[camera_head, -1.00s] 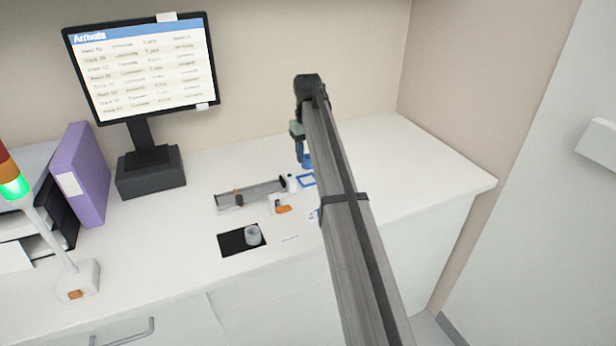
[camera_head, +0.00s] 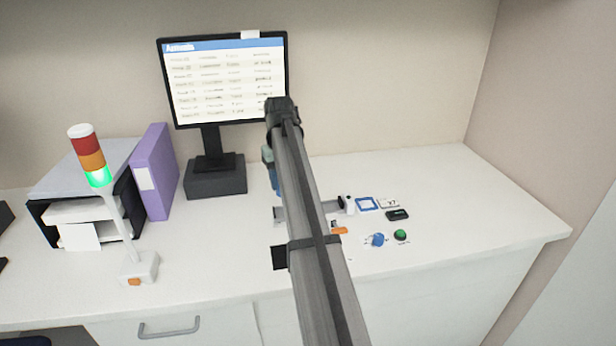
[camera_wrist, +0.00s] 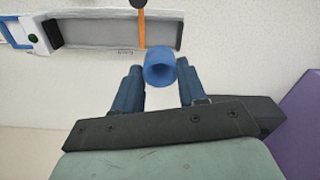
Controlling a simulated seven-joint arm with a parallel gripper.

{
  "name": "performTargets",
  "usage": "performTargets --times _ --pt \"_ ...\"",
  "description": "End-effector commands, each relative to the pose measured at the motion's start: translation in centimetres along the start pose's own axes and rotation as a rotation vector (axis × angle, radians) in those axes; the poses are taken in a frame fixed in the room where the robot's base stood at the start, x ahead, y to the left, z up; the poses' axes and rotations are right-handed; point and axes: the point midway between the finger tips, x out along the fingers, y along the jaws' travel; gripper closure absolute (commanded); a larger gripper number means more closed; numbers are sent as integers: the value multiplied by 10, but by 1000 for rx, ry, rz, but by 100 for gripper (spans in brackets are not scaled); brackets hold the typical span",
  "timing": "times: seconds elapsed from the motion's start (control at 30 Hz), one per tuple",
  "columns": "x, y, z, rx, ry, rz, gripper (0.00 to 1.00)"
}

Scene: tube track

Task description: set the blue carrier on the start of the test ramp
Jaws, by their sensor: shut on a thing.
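In the head view my gripper (camera_head: 272,185) hangs near the ramp's left end (camera_head: 280,215). My arm hides the ramp's middle, and I cannot make out the carrier there.
A monitor (camera_head: 225,80) stands behind, with a purple binder (camera_head: 156,175) and paper tray to its left. A signal lamp (camera_head: 95,165) stands front left. Right of the ramp lie a blue square frame (camera_head: 367,204), a blue knob (camera_head: 377,240) and a green button (camera_head: 400,235). The far right counter is clear.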

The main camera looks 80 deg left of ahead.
Motion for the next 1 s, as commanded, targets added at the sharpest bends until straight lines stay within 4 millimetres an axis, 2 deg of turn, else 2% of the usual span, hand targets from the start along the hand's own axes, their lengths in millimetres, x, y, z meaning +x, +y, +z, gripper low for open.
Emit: performTargets --times 0.03,0.3,0.57,1.0 --pt "-2 -10 5 20 -1 0 78" --pt "-1 -7 11 182 -17 -2 78" --pt "2 -6 11 234 -19 -2 78" --pt "29 -6 12 232 -20 -2 78"
